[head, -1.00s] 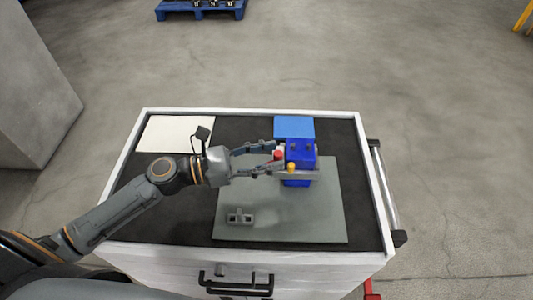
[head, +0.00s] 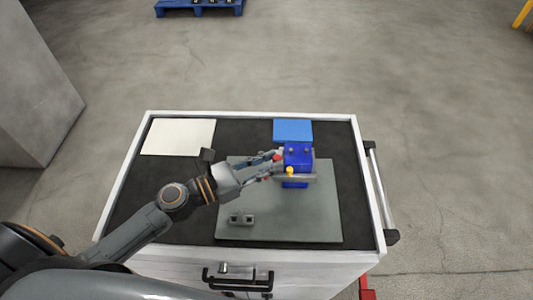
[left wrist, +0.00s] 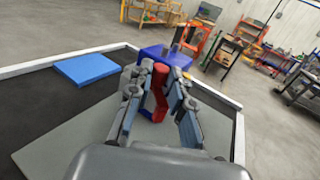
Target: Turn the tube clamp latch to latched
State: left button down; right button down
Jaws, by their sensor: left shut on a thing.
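The blue tube clamp block (head: 298,155) stands on the grey plate in the head view, and its top shows behind the fingers in the left wrist view (left wrist: 150,52). The red latch lever (left wrist: 158,88) stands between the two fingers in the left wrist view, and a bit of its red shows in the head view (head: 277,157). My left gripper (head: 273,166) reaches the block from its left side. It is shut on the red lever, and its fingers (left wrist: 157,78) hide the lever's edges. My right gripper is in neither view.
The grey plate (head: 325,220) lies on the black cart top, with a small grey bracket (head: 242,219) near its front left. A yellow knob (head: 290,172) is at the block's front. A blue pad (head: 293,130) and a white sheet (head: 178,136) lie at the back.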

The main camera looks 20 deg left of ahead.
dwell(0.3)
pick_arm(q)
jog(key=c, duration=1.2)
grip_release()
jog(key=shift+s+a, duration=0.1)
jog(key=v, duration=1.1)
jog(key=shift+s+a, duration=0.15)
jog(key=shift+s, duration=0.25)
